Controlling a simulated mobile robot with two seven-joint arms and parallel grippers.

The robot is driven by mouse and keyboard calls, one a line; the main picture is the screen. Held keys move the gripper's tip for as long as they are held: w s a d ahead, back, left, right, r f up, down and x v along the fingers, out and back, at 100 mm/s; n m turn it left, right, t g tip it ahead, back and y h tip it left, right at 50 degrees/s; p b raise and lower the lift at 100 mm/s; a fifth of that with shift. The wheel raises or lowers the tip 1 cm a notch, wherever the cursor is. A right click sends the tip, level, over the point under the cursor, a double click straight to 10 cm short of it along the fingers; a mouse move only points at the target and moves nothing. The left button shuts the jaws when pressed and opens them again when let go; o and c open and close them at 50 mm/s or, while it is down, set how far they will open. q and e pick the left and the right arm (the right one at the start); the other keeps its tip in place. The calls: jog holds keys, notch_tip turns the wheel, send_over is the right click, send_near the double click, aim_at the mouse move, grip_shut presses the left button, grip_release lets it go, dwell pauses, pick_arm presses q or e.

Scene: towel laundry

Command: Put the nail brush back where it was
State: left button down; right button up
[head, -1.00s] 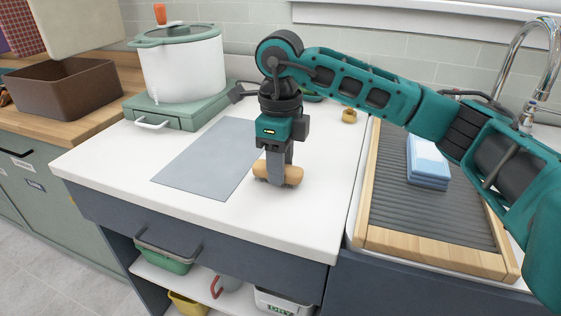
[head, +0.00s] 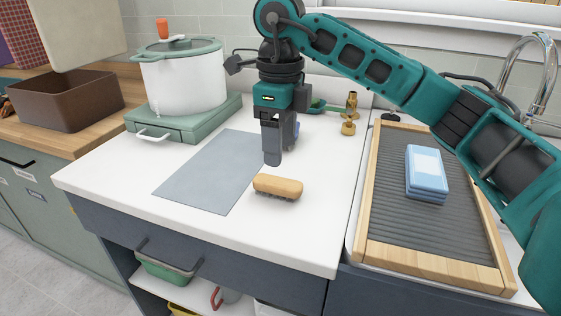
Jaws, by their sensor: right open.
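The nail brush (head: 278,187), with a light wooden back and dark bristles underneath, lies on the white counter (head: 305,215) just right of the grey mat's front right corner. My right gripper (head: 272,160) points down behind and above the brush. It is open and apart from the brush, with nothing seen between its fingers. One finger partly hides the other. My left gripper is out of view.
The flat grey mat (head: 205,172) lies left of the brush. A white pot (head: 182,70) stands on a green base behind it. Brass pieces (head: 349,118) stand at the back. On the right, blue cloths (head: 426,172) lie on a ribbed wood-framed tray (head: 388,250). The front counter is clear.

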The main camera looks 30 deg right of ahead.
pick_arm(q)
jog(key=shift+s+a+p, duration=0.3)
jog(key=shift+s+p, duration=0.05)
jog(key=shift+p, duration=0.15)
pick_arm(e)
notch_tip(320, 180, up, 4)
jog(key=shift+r, duration=0.25)
jog(key=shift+s, duration=0.1)
